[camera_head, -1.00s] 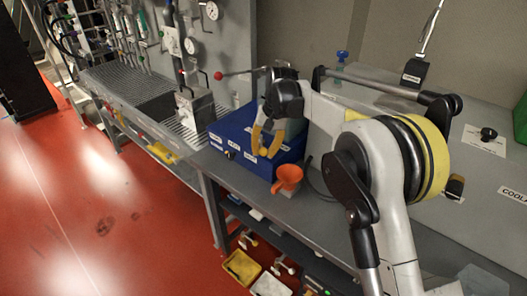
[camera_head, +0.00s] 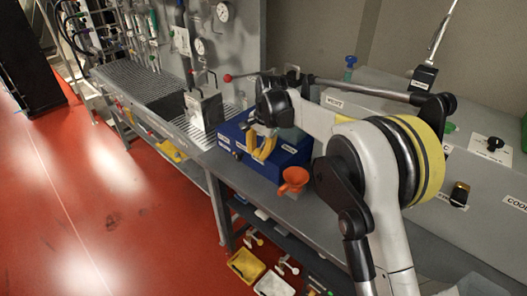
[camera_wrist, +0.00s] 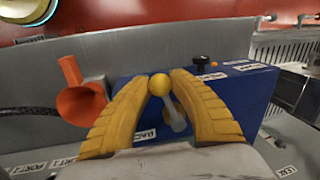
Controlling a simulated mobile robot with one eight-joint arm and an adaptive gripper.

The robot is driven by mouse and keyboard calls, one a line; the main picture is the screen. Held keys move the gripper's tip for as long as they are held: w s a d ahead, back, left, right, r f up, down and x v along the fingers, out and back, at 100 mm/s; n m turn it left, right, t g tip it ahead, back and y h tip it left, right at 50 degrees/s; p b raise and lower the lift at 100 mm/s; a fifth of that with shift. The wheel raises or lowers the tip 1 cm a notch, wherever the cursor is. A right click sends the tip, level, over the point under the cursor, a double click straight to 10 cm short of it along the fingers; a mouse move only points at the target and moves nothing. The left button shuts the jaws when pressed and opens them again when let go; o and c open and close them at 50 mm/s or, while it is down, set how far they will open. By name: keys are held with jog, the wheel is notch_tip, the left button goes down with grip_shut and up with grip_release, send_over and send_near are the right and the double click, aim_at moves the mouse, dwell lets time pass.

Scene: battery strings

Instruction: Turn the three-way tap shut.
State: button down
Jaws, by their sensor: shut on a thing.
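The tap's lever (camera_wrist: 175,118) is a pale grey bar with a round yellow knob (camera_wrist: 159,85), on the near side of a blue box (camera_head: 284,155). In the wrist view, the two yellow ribbed fingers of my gripper (camera_wrist: 162,78) close in on the knob from both sides. In the head view, my gripper (camera_head: 262,154) is at the box's front face, and the knob is hard to make out there. The tap's body and the lever's base are mostly hidden, so I cannot read the tap's exact setting.
An orange funnel (camera_head: 293,180) stands close beside the box, and it also shows left of the fingers in the wrist view (camera_wrist: 80,102). A black knob (camera_wrist: 200,60) sits on the box. A grey drip grating (camera_head: 130,78) and pipework lie further left. The red floor is clear.

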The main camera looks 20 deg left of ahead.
jog(key=shift+w+a+m+t+p, duration=0.2)
jog(key=shift+a+m+t+p, duration=0.15)
jog(key=shift+a+m, duration=1)
jog(key=shift+d+m, duration=0.2)
jog(key=shift+m, duration=0.15)
jog(key=c, duration=1.1)
grip_release()
jog(key=shift+c, duration=0.2)
jog(key=v, duration=1.2)
jog(key=shift+a, duration=0.2)
jog(key=shift+w, duration=0.1)
